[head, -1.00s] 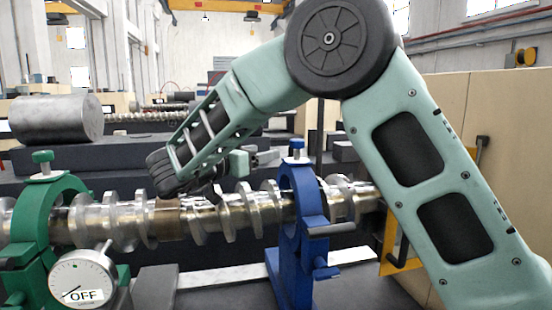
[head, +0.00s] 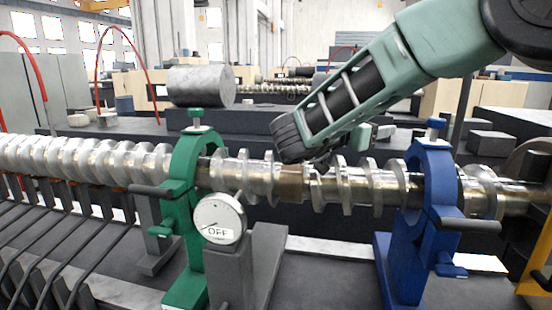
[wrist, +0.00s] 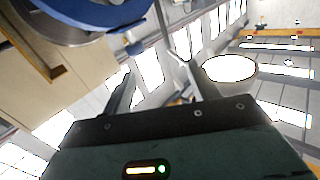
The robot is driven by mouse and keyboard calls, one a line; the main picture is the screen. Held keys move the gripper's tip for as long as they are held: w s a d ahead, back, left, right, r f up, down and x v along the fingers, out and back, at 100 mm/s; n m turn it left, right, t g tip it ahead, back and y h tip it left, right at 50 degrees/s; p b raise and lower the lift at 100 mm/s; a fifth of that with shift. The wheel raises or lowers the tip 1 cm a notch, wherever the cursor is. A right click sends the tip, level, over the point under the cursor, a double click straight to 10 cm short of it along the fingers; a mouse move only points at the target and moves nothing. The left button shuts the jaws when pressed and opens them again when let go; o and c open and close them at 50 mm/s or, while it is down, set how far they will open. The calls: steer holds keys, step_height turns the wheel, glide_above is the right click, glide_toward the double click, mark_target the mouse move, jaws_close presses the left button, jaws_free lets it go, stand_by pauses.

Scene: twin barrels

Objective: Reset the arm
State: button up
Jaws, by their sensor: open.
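My green arm reaches in from the upper right of the head view and folds down over the metal screw shaft (head: 345,188). My gripper (head: 384,131) shows small and partly hidden by my wrist, just above the shaft, left of the blue clamp stand (head: 398,262). In the wrist view my gripper (wrist: 155,85) has its two fingers apart, with nothing between them but windows and ceiling beyond. Part of a blue ring (wrist: 85,12) shows at the top left there.
A green clamp stand (head: 186,260) holds the shaft at left, with a dial gauge marked OFF (head: 220,218) beside it. A grey cylinder (head: 201,86) lies on the dark bench behind. A longer screw (head: 90,160) extends left over dark bars.

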steer(key=w+a+f+n+t+y, duration=0.1)
steer(key=a+f+n+t+y, duration=0.2)
steer(key=a+n+t+y, duration=0.75)
steer(key=s+a+f+n+g+y, duration=0.35)
steer(key=s+a+g+y, duration=0.3)
steer(key=a+y, duration=0.25)
steer(key=s+f+n+g+b, duration=0.1)
steer(key=s+f+n+g, duration=0.2)
steer(key=s+f+g, duration=0.45)
steer(key=s+f+n+g+b, duration=0.15)
steer(key=s+f, duration=0.25)
steer(key=s, duration=0.7)
steer(key=s+d+f+n+g+h, duration=0.2)
steer(key=s+d+f+g+h, duration=0.1)
steer(key=s+d, duration=0.6)
steer(key=s+f+g, duration=0.1)
steer(key=s, duration=0.2)
steer(key=shift+d+f+p, duration=0.2)
steer(key=shift+f+p, duration=0.15)
steer(key=shift+f, duration=0.05)
